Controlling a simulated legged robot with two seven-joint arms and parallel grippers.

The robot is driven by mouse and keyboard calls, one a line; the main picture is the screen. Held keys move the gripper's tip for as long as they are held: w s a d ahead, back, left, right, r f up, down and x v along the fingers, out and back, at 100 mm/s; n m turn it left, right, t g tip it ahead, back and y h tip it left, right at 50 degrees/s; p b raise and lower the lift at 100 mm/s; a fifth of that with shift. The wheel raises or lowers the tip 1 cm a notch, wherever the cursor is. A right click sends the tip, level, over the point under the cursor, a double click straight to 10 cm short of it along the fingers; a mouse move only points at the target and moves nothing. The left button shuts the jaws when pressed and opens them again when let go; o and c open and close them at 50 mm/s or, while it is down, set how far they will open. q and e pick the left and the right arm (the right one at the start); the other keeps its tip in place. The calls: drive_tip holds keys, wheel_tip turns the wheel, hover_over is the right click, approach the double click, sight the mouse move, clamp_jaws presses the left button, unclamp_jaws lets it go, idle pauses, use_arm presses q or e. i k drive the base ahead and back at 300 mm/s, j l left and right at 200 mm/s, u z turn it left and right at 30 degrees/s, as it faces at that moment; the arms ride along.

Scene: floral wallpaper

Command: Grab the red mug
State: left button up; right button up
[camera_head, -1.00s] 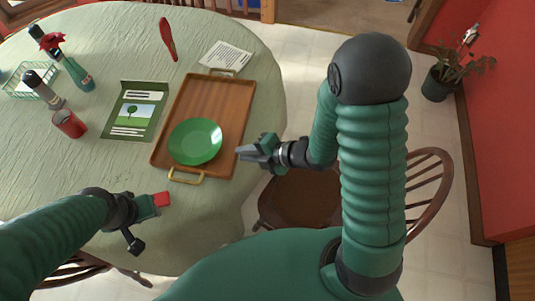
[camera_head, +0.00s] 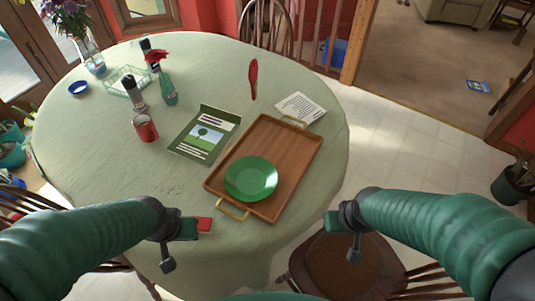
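The red mug (camera_head: 145,129) stands upright on the round table, left of the green booklet. My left gripper (camera_head: 198,227) is over the near edge of the table, below and right of the mug in the picture, apart from it. A small red piece shows at its tip; I cannot tell if it is part of the gripper or something held. My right gripper (camera_head: 334,222) is right of the tray, off the table's edge and far from the mug. The finger gap of neither gripper is clear.
A wooden tray (camera_head: 302,158) with a green plate (camera_head: 251,178) lies right of the green booklet (camera_head: 205,131). A dark bottle (camera_head: 134,93) and a spray bottle (camera_head: 167,88) stand behind the mug. A wire basket (camera_head: 126,82) is behind them. The table in front of the mug is clear.

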sight(149, 131)
drive_tip(key=k, duration=0.35)
drive_tip(key=k+u, duration=0.1)
drive_tip(key=u, duration=0.3)
drive_tip(key=j+u, duration=0.15)
drive_tip(key=u, duration=0.25)
drive_tip(key=k+j+u, duration=0.1)
drive_tip(key=u, duration=0.35)
drive_tip(key=i+j, duration=0.3)
drive_tip(key=i, duration=0.2)
drive_tip(key=i+j, duration=0.3)
drive_tip(key=i, duration=0.25)
drive_tip(key=i+j, duration=0.3)
drive_tip(key=i, duration=0.2)
